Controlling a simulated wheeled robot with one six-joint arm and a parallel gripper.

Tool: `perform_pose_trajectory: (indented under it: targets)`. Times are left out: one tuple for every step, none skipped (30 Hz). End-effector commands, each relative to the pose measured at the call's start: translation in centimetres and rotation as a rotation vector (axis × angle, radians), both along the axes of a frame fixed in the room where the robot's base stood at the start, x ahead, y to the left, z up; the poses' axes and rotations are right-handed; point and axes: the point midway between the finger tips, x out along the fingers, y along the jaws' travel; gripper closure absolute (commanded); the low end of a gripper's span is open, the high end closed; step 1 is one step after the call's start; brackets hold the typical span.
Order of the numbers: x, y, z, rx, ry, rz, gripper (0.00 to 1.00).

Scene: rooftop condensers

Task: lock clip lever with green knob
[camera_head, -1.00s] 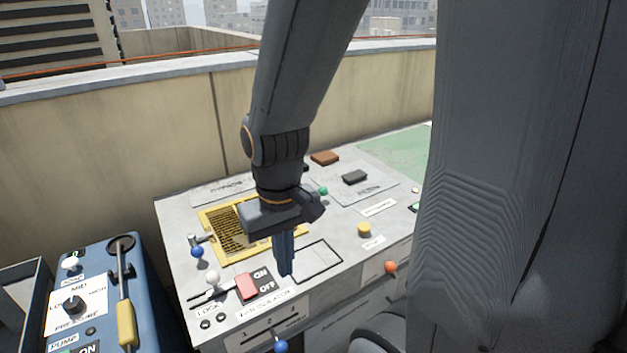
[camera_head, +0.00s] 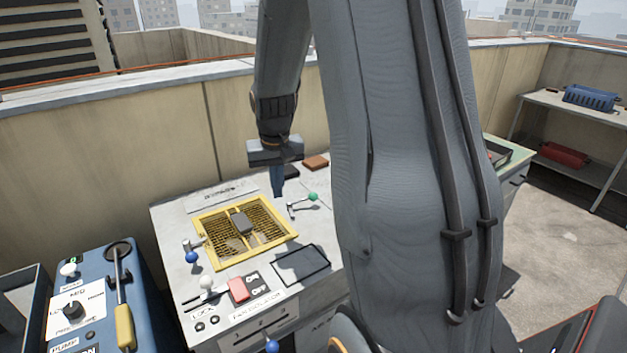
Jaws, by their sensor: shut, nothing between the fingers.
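The clip lever with the green knob (camera_head: 312,197) is on the grey panel top, right of the yellow-framed grille (camera_head: 246,236). Its short metal arm runs left from the knob. My gripper (camera_head: 278,194) points down just left of and behind the green knob, beyond the grille's back right corner. Its fingers are together and hold nothing. I cannot tell the exact gap between the fingertips and the lever. A dark block (camera_head: 241,222) lies on the grille.
A blue-knobbed lever (camera_head: 192,257) sits at the grille's left. A white-knobbed lever (camera_head: 206,282) and red switch (camera_head: 238,290) are at the front. A brown block (camera_head: 316,162) lies behind. My arm hides the panel's right part. A blue pump unit stands left.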

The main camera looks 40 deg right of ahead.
Motion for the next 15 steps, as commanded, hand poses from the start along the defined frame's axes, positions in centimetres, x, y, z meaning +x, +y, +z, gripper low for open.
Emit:
perform_pose_trajectory:
  targets:
    - [1.8,-3.3,0.2,-0.008,-0.021,-0.052,1.0]
    - [2.8,-5.1,0.3,-0.014,-0.036,-0.078,1.0]
    - [4.0,-7.3,0.3,-0.023,-0.055,-0.111,1.0]
    - [4.8,-8.9,0.4,-0.028,-0.068,-0.135,1.0]
    - [5.5,-10.3,0.4,-0.032,-0.08,-0.155,1.0]
    - [6.1,-12.1,0.4,-0.038,-0.093,-0.178,1.0]
    - [6.6,-13.2,0.3,-0.043,-0.102,-0.193,1.0]
    - [6.9,-14.2,0.4,-0.047,-0.111,-0.206,1.0]
    - [7.3,-15.3,0.3,-0.051,-0.119,-0.221,1.0]
    - [7.6,-16.0,0.3,-0.054,-0.125,-0.23,1.0]
    - [7.7,-16.5,0.3,-0.056,-0.129,-0.237,1.0]
    - [7.8,-17.0,0.2,-0.058,-0.133,-0.243,1.0]
    - [7.9,-17.2,0.3,-0.058,-0.135,-0.246,1.0]
    - [8.0,-17.4,0.3,-0.06,-0.136,-0.247,1.0]
    - [8.1,-17.4,0.3,-0.06,-0.137,-0.248,1.0]
